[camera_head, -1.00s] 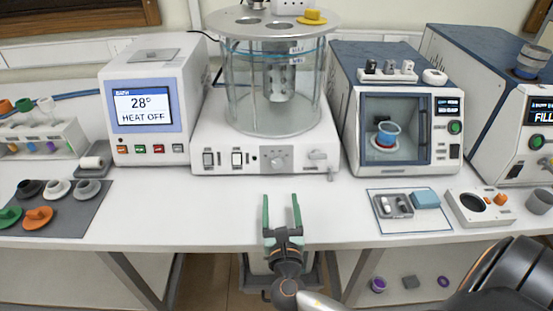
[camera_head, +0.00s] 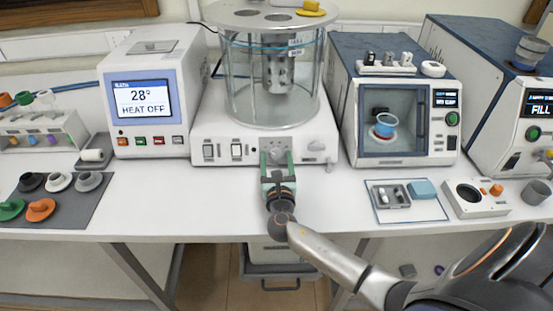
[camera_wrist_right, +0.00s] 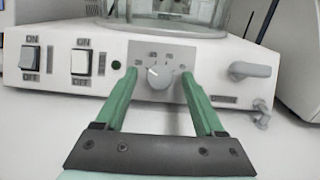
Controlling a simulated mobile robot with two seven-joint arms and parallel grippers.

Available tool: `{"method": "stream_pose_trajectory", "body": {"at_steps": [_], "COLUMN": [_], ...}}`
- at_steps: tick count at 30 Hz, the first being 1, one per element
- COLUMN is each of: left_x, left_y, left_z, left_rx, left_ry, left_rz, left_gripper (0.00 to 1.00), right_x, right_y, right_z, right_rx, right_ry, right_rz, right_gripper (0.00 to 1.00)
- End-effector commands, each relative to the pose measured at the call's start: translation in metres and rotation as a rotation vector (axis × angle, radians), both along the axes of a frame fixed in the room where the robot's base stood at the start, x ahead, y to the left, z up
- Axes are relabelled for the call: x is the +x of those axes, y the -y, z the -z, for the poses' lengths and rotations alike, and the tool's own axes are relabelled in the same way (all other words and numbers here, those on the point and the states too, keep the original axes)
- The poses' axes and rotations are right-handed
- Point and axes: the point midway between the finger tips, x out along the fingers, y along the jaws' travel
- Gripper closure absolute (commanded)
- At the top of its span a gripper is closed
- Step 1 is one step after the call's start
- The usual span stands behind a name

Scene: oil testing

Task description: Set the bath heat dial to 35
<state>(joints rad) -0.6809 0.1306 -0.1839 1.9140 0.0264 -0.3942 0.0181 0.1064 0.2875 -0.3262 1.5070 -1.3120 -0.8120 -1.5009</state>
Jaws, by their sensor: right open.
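The bath heat dial (camera_wrist_right: 160,76) is a grey knob on a grey scale plate on the front of the white bath base (camera_head: 222,133). My right gripper (camera_head: 277,156) is right in front of the dial and partly covers it in the head view. In the right wrist view its green fingers (camera_wrist_right: 158,80) are open, one on each side of the dial. The display (camera_head: 140,100) at left reads 28° and HEAT OFF. My left gripper is not in view.
Two rocker switches (camera_wrist_right: 55,58) sit left of the dial, and a grey tap (camera_wrist_right: 250,71) sits right of it. A glass tank (camera_head: 250,80) stands above. The bench top (camera_head: 190,200) in front is clear. A mat with caps (camera_head: 85,205) lies at left.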

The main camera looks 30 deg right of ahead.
Motion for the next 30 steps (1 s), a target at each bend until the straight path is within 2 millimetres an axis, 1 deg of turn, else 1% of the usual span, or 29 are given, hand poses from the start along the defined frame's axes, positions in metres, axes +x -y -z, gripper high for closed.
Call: {"method": "stream_pose_trajectory", "body": {"at_steps": [5, 21, 24, 30], "left_x": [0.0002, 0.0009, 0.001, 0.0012], "left_y": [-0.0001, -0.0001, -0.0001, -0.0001], "left_z": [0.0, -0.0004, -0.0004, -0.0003], "left_rx": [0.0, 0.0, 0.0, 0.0], "left_ry": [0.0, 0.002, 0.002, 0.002], "left_rz": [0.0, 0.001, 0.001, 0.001], "left_gripper": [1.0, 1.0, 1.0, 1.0], "right_x": [-0.0001, -0.0004, -0.0004, -0.0005], "right_y": [0.0, -0.0002, -0.0002, -0.0004], "right_z": [-0.0001, 0.0, 0.0, 0.0002], "right_rx": [0.0, -0.001, -0.001, 0.001], "right_ry": [0.0, 0.0, 0.0, 0.0], "right_rz": [0.0, 0.0, 0.0, 0.001], "right_gripper": [0.3, 0.91, 1.0, 1.0]}}
